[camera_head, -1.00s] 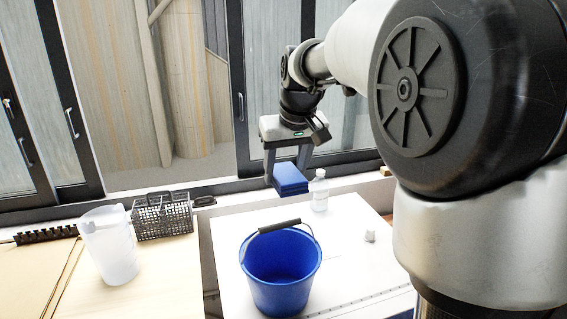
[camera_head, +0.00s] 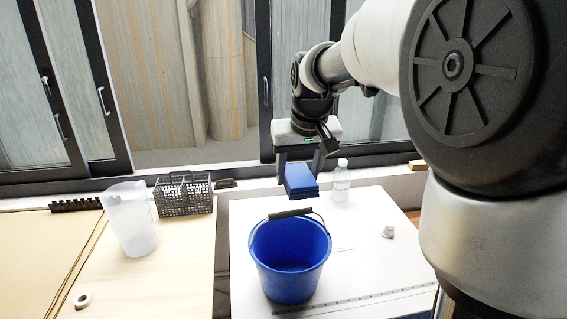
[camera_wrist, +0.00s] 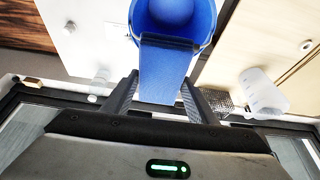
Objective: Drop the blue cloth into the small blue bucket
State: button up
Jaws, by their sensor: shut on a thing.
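The blue cloth (camera_head: 300,181) is a folded block held between the fingers of my gripper (camera_head: 299,168). My gripper is shut on it, above and behind the bucket's far rim in the head view. The small blue bucket (camera_head: 290,268) stands upright on the white surface, its inside visible and its dark handle grip (camera_head: 290,213) at the far rim. In the wrist view the cloth (camera_wrist: 163,75) extends from between the fingertips (camera_wrist: 160,88) toward the bucket (camera_wrist: 203,12), overlapping its near rim in the picture. The height gap between cloth and bucket is hard to tell.
A clear bottle (camera_head: 340,181) stands just right of the cloth. A small white object (camera_head: 388,231) lies further right. A translucent jug (camera_head: 130,220), a dark wire basket (camera_head: 184,195) and a tape roll (camera_head: 83,299) are on the left wooden surface. Windows stand behind.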

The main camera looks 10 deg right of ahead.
jog(key=shift+f+b, duration=0.65)
jog(key=shift+f, duration=0.7)
jog(key=o, duration=1.2)
jog(key=v, duration=1.7)
jog(key=shift+r, duration=0.3)
jog(key=shift+s, duration=0.15)
